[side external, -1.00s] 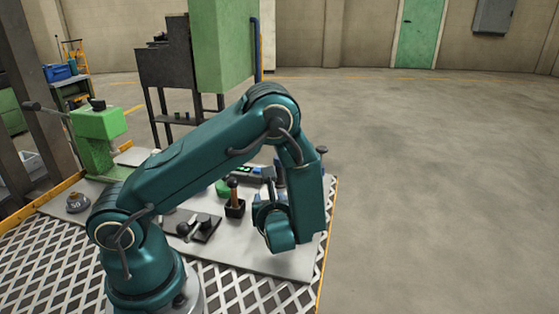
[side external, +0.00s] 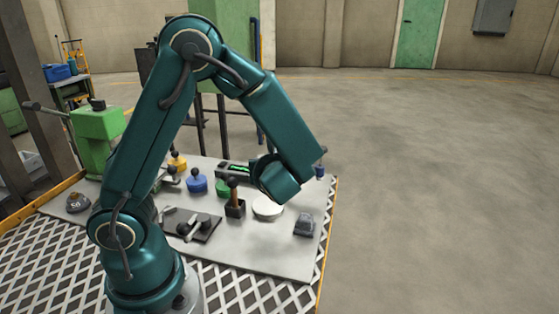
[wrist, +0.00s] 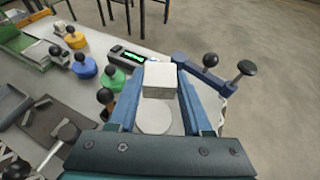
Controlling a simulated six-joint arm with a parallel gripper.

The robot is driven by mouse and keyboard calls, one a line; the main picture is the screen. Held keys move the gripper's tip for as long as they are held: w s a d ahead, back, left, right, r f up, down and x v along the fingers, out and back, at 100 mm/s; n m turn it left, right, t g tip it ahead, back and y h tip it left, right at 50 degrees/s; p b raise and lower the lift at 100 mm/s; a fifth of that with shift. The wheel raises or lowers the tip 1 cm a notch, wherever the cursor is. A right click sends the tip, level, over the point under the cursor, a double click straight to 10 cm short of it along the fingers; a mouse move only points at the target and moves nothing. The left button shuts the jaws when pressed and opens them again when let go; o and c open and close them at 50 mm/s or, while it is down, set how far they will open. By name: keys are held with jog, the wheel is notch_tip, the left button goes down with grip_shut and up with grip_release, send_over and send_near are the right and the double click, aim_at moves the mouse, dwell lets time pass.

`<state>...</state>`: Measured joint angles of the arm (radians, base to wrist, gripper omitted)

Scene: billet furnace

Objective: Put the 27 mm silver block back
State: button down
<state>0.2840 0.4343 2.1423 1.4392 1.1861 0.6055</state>
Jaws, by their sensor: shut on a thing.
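The silver block (wrist: 160,80) shows in the wrist view as a pale cube at the tips of the blue jaws. My gripper (wrist: 160,84) is shut on it, one jaw on each side. A round white disc (wrist: 155,118) shows below and nearer than the block, between the jaws; the block appears held above the table. In the side view the white disc (side external: 268,208) lies on the table just below my wrist. My gripper's jaws and the block are hidden behind my arm there.
A display unit (wrist: 128,57) and green (wrist: 113,80), blue (wrist: 84,66) and yellow (wrist: 75,39) knobbed weights stand left of the block. A blue fixture with black knobs (wrist: 207,78) is right. A grey block-like piece (side external: 304,225) sits front right; a holder (side external: 235,209) stands near the disc.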

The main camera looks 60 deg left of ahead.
jog(key=s+n+g+y, duration=0.1)
jog(key=s+n+g, duration=0.35)
jog(key=s, duration=0.75)
send_over(268, 248)
jog(key=shift+g, duration=0.25)
notch_tip(268, 248, down, 7)
jog(key=shift+a+r, duration=0.1)
jog(key=shift+r, duration=0.05)
jog(key=shift+f, duration=2)
jog(key=shift+c, duration=1.7)
grip_release()
jog(key=shift+f, duration=0.15)
